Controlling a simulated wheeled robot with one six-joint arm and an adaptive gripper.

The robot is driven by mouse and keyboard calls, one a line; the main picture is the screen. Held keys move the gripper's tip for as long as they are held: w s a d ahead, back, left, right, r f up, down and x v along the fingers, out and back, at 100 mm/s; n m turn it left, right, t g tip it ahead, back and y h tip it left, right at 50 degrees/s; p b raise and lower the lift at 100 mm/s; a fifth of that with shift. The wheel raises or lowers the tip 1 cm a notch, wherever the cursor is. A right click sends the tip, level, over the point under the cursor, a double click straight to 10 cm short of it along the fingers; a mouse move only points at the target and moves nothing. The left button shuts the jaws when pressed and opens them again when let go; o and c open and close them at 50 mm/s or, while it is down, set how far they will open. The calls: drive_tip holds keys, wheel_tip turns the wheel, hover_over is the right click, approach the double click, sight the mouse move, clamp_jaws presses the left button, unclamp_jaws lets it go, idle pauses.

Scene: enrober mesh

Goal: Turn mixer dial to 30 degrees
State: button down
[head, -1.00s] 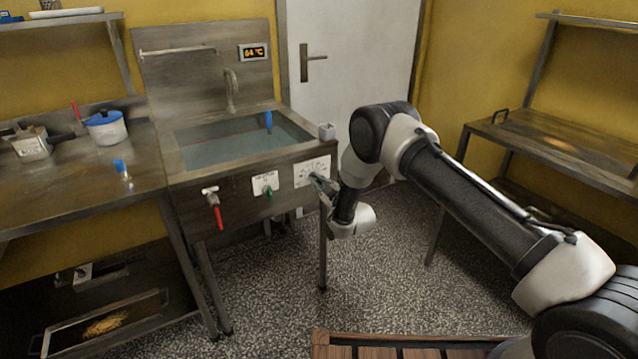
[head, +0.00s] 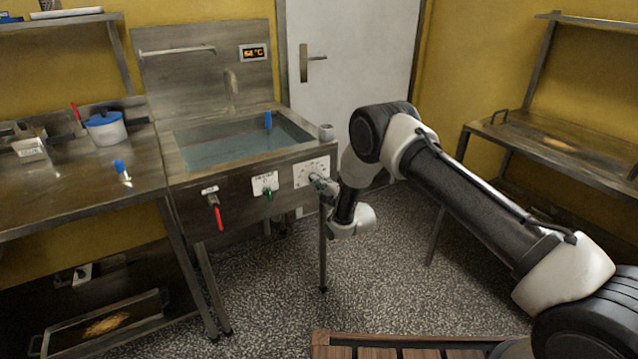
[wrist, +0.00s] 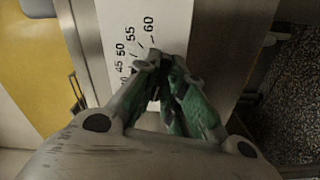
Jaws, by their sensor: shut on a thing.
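The mixer dial's white scale plate (head: 312,168) is on the front panel of the steel basin unit, at its right end. In the wrist view the scale (wrist: 118,22) shows marks such as 45, 50, 55 and 60. My gripper (head: 320,183) is at this plate, its fingers shut on the dial. In the wrist view the fingertips (wrist: 163,66) come together in front of the plate and hide the dial and its pointer. The orange display (head: 254,52) above the basin shows a Celsius reading in the fifties, its last digit unclear.
A green-handled valve (head: 268,193) and a red-handled valve (head: 218,215) are left of the dial on the same panel. The basin (head: 240,145) holds water. A small cup (head: 326,132) stands on the corner above my gripper. Floor is open below.

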idle(0.4)
drive_tip(key=c, duration=1.5)
unclamp_jaws()
drive_tip(key=v, duration=1.2)
